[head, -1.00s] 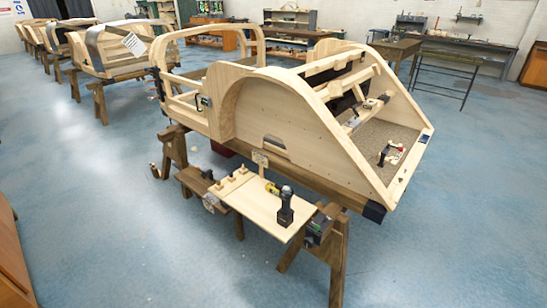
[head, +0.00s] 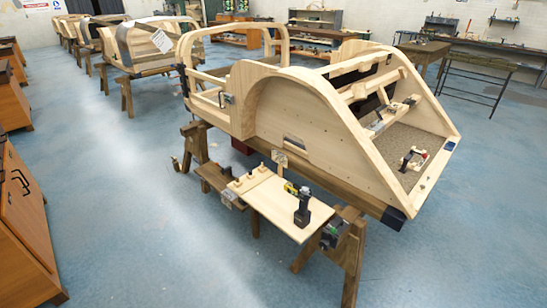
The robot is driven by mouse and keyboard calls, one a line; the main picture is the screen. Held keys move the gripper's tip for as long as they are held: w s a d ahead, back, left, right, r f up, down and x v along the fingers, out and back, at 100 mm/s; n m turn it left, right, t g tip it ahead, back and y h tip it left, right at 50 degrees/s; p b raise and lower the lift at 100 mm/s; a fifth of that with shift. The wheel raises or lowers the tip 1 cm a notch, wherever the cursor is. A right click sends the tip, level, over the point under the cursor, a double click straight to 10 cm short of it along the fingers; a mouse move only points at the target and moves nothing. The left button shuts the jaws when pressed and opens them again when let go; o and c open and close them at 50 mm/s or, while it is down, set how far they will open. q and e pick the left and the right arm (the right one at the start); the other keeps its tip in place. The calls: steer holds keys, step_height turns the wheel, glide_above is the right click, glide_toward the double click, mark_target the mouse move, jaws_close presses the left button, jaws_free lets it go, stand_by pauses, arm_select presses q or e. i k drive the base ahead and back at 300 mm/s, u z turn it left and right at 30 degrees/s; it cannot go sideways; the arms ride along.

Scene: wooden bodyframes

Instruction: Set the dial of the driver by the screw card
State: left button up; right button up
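The driver (head: 302,205), yellow and black, stands upright on a light wooden board (head: 270,207) in the head view. Its dial is too small to make out. A small card (head: 280,158) on a stand rises at the back edge of the board, behind and left of the driver. Its marks are too small to read. Neither of my grippers is in view.
The board rests beside the large wooden bodyframe (head: 300,120) on dark trestles (head: 350,265). Small pegs (head: 237,182) stand on the board's left part. Wooden cabinets (head: 25,215) line the left edge. The blue floor in front is clear.

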mark_target(304, 190)
steer(key=z, duration=0.5)
steer(key=k, duration=1.2)
steer(key=u, duration=0.3)
steer(key=i, duration=1.45)
steer(key=z, duration=0.95)
steer(key=i, duration=0.4)
steer(key=z, duration=0.4)
